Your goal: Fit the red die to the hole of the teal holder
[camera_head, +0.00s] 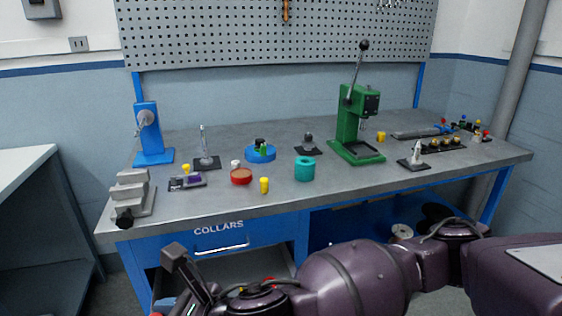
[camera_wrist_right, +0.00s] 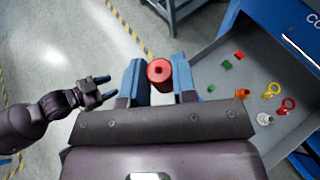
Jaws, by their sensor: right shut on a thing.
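The red die (camera_wrist_right: 159,71) is a short red cylinder with a dark hole in its end face. My right gripper (camera_wrist_right: 160,80) is shut on it, with one blue finger on each side, in the right wrist view. The teal holder (camera_head: 305,168) is a round teal block standing on the workbench near its front edge, right of the middle, in the head view. It stands apart from my right gripper. My left gripper (camera_wrist_right: 104,88) shows at the left of the right wrist view, its fingers apart and empty. It is not seen in the head view.
An open drawer (camera_wrist_right: 240,85) holding several small coloured parts lies right of my right gripper.

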